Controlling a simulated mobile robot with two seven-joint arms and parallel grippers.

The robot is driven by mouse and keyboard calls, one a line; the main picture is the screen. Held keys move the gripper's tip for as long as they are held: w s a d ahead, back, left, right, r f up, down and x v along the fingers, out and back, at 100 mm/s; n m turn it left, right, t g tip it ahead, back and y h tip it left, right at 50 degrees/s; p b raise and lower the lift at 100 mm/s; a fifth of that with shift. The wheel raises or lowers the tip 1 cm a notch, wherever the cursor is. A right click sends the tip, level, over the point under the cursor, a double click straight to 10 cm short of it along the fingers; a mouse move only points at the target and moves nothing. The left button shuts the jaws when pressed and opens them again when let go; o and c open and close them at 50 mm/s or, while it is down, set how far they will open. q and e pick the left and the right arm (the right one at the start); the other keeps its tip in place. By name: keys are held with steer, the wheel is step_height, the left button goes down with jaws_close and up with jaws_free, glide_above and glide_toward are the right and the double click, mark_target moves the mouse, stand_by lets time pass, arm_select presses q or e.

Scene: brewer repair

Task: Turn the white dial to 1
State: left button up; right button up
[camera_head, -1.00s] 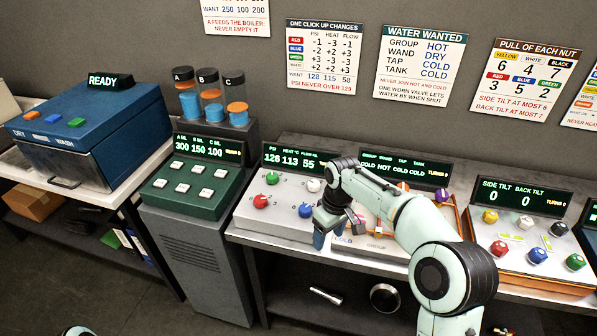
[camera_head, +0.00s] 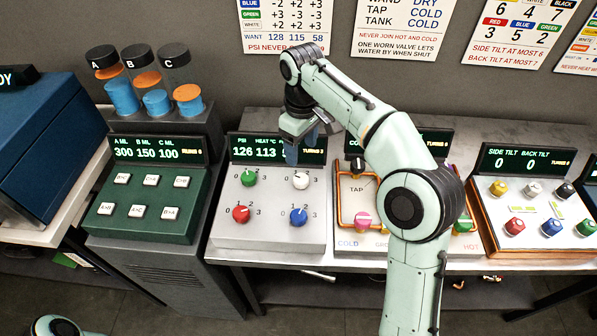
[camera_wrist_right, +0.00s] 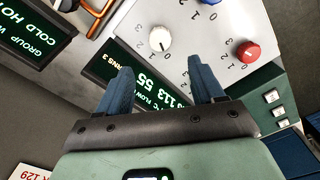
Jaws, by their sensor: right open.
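The white dial (camera_head: 300,180) stands at the upper right of a pale panel (camera_head: 262,222), with numbers around it. It also shows in the right wrist view (camera_wrist_right: 160,40), just beyond the fingers; I cannot tell which number its pointer marks. My right gripper (camera_head: 303,150) is open, with blue fingers, above and behind the white dial, in front of the panel's display. In the wrist view the dial lies ahead of the gap between the fingertips (camera_wrist_right: 163,68), apart from them. My left gripper is out of view.
Green (camera_head: 249,177), red (camera_head: 241,214) and blue (camera_head: 299,216) dials share the panel. Its display (camera_head: 243,149) reads 126 and 113; the wrist view shows 55 for flow. A green button panel (camera_head: 150,205) stands left, an orange pipe board (camera_head: 346,200) right.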

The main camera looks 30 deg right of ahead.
mark_target(301, 178)
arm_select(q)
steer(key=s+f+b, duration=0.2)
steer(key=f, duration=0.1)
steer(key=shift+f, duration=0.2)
arm_select(e)
step_height(301, 178, down, 11)
steer(key=shift+w+r, duration=0.1)
steer(key=shift+r, duration=0.1)
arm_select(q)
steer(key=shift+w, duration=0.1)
arm_select(e)
steer(key=c, duration=1.1)
